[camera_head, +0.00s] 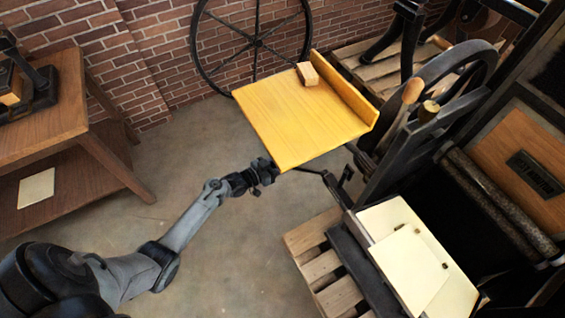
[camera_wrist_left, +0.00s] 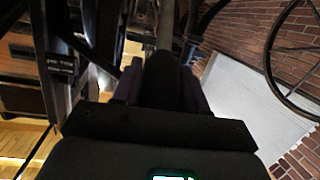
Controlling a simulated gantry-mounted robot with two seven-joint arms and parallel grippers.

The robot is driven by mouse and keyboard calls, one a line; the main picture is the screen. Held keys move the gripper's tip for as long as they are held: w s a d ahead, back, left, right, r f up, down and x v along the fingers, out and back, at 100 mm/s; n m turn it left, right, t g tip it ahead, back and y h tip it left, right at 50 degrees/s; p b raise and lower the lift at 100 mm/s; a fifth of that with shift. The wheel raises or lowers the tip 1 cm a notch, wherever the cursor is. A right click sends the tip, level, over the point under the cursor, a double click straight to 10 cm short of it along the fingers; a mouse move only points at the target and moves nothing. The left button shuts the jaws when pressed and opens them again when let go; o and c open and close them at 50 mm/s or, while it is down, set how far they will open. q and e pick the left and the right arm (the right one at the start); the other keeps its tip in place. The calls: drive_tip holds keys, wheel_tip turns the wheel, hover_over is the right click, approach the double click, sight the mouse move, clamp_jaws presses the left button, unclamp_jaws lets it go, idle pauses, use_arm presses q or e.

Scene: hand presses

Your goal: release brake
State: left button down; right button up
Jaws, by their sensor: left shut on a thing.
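My left gripper (camera_head: 268,170) reaches in from the lower left, at the near-left edge of the yellow wooden board (camera_head: 300,115). A thin dark lever (camera_head: 312,171) runs from beside the gripper, under the board's edge, to the press on the right. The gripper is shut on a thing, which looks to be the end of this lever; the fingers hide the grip. In the left wrist view the dark fingers (camera_wrist_left: 172,80) are close together, and a rod (camera_wrist_left: 166,25) extends beyond them. My right gripper is in neither view.
The press with its wheel (camera_head: 450,80) and wooden-knobbed handle (camera_head: 413,90) stands on the right. A cream sheet (camera_head: 408,265) lies on its bed, near a pallet (camera_head: 318,262). A small wooden block (camera_head: 307,74) sits on the board. A wooden table (camera_head: 60,110) stands left, with clear floor between.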

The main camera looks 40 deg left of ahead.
use_arm(q)
drive_tip(key=shift+w+r, duration=0.15)
drive_tip(key=shift+r, duration=0.1)
drive_tip(key=c, duration=0.9)
unclamp_jaws()
drive_tip(key=shift+o, duration=0.9)
drive_tip(key=shift+w+d, duration=0.15)
drive_tip(key=shift+w, duration=0.05)
drive_tip(key=shift+s+f, duration=0.1)
drive_tip(key=shift+s, duration=0.05)
drive_tip(key=shift+s, duration=0.15)
drive_tip(key=shift+s+a+r+p, duration=0.2)
drive_tip(key=shift+s+a+p, duration=0.1)
drive_tip(key=shift+s, duration=0.3)
drive_tip(key=p+v, duration=0.2)
drive_tip(key=v, duration=0.7)
